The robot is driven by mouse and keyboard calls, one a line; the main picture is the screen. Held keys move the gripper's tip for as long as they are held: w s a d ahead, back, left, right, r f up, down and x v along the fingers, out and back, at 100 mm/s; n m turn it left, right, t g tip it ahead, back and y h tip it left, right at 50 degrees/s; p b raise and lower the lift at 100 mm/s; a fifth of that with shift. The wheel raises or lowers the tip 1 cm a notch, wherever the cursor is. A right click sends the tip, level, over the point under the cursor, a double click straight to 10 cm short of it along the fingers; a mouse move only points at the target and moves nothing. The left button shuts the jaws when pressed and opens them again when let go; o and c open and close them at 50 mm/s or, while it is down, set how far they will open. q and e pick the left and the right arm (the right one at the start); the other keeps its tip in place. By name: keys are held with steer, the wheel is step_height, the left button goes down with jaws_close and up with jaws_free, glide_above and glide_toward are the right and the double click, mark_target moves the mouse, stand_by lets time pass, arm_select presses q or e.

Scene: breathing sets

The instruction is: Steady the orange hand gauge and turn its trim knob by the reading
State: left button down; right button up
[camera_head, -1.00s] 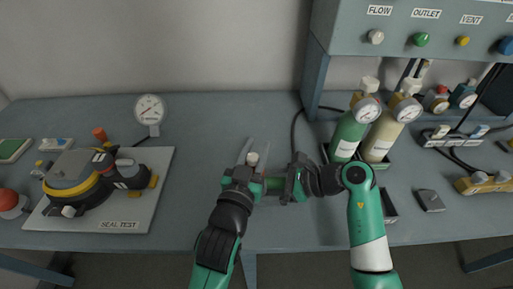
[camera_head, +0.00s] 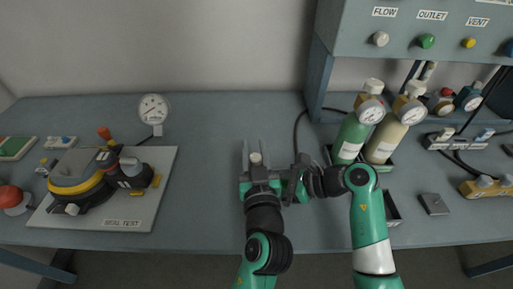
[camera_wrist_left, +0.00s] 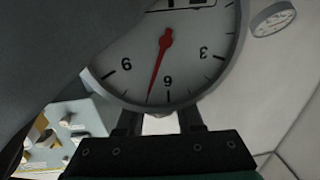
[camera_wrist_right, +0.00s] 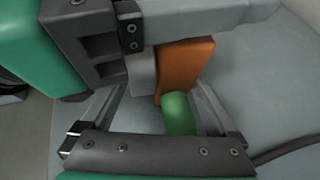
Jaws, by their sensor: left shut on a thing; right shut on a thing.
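The orange hand gauge shows in the right wrist view as an orange body (camera_wrist_right: 186,66) with a green cylinder (camera_wrist_right: 179,113) on its near side. My left gripper (camera_head: 257,150) is shut on the orange body. A cream round part (camera_head: 255,158) shows at its fingers in the head view. My right gripper (camera_wrist_right: 160,108) comes in from the right and is shut on the green cylinder. In the left wrist view a white dial (camera_wrist_left: 188,62) fills the upper middle. Its red needle points down, slightly left of the 6. The grips are largely hidden in the head view.
A seal test board (camera_head: 157,207) with a yellow and black device (camera_head: 78,172) lies at left. Green (camera_head: 348,139) and cream (camera_head: 385,138) cylinders stand at right, beneath a panel (camera_head: 400,39).

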arm_select(q)
steer(key=shift+a+f+n+y, duration=0.15)
steer(key=shift+n+y, duration=0.35)
steer(key=shift+y, duration=0.3)
steer(key=c, duration=0.5)
jaws_free()
steer(key=shift+s, duration=0.1)
steer(key=shift+c, duration=0.2)
